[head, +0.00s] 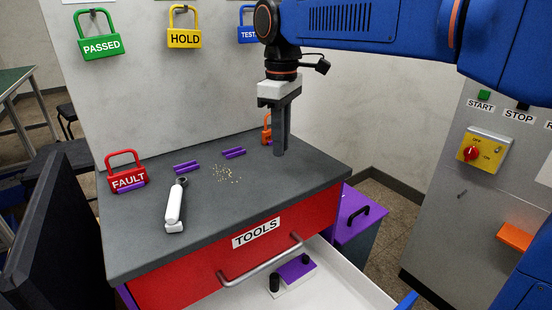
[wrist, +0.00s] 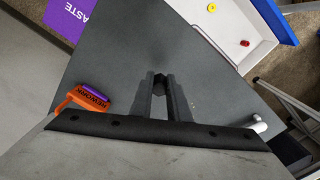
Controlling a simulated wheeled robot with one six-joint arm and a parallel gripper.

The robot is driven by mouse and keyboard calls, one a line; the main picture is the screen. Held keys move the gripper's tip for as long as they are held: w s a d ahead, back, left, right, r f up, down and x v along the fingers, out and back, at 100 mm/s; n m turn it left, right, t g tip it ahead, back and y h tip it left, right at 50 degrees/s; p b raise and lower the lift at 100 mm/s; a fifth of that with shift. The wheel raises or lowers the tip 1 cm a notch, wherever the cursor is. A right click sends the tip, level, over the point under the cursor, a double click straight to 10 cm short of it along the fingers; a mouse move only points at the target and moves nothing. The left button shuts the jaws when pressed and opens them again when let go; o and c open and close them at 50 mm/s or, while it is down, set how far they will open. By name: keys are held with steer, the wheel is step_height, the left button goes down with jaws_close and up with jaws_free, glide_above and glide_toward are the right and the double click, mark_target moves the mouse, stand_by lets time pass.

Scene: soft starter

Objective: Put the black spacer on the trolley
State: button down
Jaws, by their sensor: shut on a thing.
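My gripper (head: 280,152) points straight down over the right rear part of a grey-topped cabinet with a red TOOLS drawer (head: 185,265), which seems to be the trolley. In the wrist view my gripper (wrist: 160,84) is shut on a small dark, six-sided piece, which looks like the black spacer (wrist: 160,82). In the head view the fingers hide the spacer. The fingertips are at or just above the grey top (head: 200,215); I cannot tell whether the spacer touches it.
An orange padlock (head: 266,129) stands close behind my gripper. A white tray (head: 350,290) holds a purple-topped block (head: 297,267).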

steer(key=shift+f, duration=2.2)
steer(key=shift+f, duration=0.15)
steer(key=c, duration=1.7)
jaws_free()
step_height(320, 180, up, 12)
steer(key=shift+d+r, duration=0.1)
steer(key=shift+r, duration=0.1)
steer(key=s+d+f+m+t, duration=0.1)
steer(key=s+d+f+m, duration=0.25)
steer(key=d, duration=0.65)
steer(key=s+d+f+m+t, duration=0.1)
steer(key=s+d+f+m, duration=0.2)
steer(key=s+d+f, duration=0.2)
steer(key=s+d+f+m+t, duration=0.1)
steer(key=s+d+f+m, duration=0.2)
steer(key=s+d+f, duration=0.3)
steer(key=s+d+f+m+t, duration=0.1)
steer(key=s+d+f+m, duration=0.2)
steer(key=f, duration=0.8)
steer(key=shift+s+d+f+t, duration=0.15)
steer(key=shift+s+d+t, duration=0.05)
steer(key=shift+s+d, duration=0.6)
steer(key=shift+s+d+f+t, duration=0.2)
steer(key=shift+s+d, duration=0.35)
steer(key=shift+s, duration=0.3)
